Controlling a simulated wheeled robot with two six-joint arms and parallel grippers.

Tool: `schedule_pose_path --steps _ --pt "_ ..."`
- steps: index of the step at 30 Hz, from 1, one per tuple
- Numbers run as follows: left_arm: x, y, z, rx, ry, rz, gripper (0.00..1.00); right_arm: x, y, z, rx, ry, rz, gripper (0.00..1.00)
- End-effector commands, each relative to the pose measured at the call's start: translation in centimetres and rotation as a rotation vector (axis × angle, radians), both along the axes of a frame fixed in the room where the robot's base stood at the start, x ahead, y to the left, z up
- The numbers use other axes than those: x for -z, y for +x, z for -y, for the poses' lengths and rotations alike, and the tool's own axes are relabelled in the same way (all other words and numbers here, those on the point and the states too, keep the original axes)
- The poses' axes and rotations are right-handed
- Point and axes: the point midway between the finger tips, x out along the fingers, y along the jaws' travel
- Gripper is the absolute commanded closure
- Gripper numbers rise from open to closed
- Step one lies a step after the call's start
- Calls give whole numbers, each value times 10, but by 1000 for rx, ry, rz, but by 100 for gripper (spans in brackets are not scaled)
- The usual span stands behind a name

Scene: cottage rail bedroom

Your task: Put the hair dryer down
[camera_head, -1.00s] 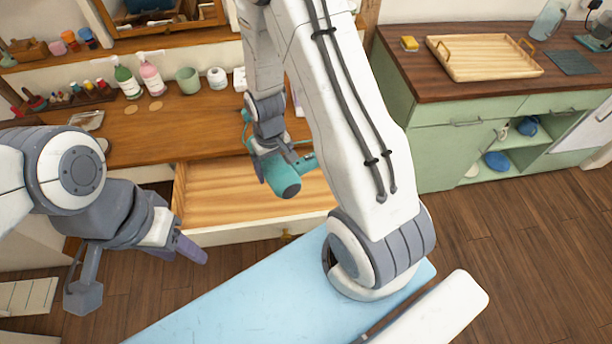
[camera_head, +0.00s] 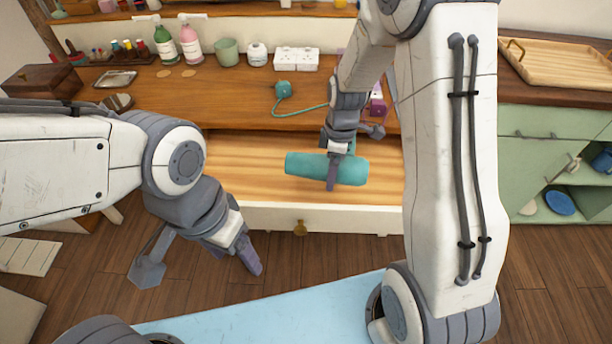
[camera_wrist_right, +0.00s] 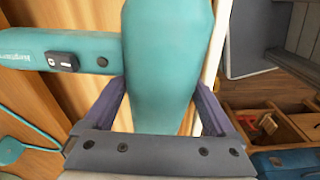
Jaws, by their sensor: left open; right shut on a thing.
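The teal hair dryer (camera_head: 300,164) is held by my right gripper (camera_head: 334,175) over the open wooden drawer (camera_head: 240,160). In the right wrist view its barrel (camera_wrist_right: 168,60) sits between the two purple fingers of the right gripper (camera_wrist_right: 165,105). Its handle, with a black switch, points left there. I cannot tell if the dryer touches the drawer floor. A teal cord runs to a round teal end (camera_head: 283,89) on the vanity top. My left gripper (camera_head: 247,255) is open and empty, in front of the drawer at the left.
The vanity top (camera_head: 220,103) behind holds bottles (camera_head: 190,42), a green cup (camera_head: 227,50), a white box (camera_head: 296,58) and a dark wooden box (camera_head: 43,80). A green cabinet (camera_head: 545,125) with a wooden tray (camera_head: 560,65) stands right. The visible drawer floor left of the dryer is bare.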

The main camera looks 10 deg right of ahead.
Motion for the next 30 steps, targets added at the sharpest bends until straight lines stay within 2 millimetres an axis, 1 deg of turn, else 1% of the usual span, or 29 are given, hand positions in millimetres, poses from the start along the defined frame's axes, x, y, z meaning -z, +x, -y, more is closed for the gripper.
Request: schedule_pose_path --steps 1,4,7,12,15,20,27,30 --pt "14 0 0 0 0 0 29 10 2 1 -40 2 6 100" --pt "19 0 0 0 -1 1 29 13 3 1 -98 4 10 100" --pt "22 0 0 0 -1 1 29 23 3 1 -122 5 8 100" --pt "26 0 0 0 -1 1 29 54 2 2 -125 6 6 100" --pt "28 0 0 0 -1 1 29 67 3 2 -124 5 7 100" --pt "29 0 0 0 -1 1 29 78 3 2 -125 6 9 100" --pt "34 0 0 0 -1 1 29 109 3 2 -124 5 7 100" --pt "34 0 0 0 0 0 29 111 4 2 -124 4 11 100"
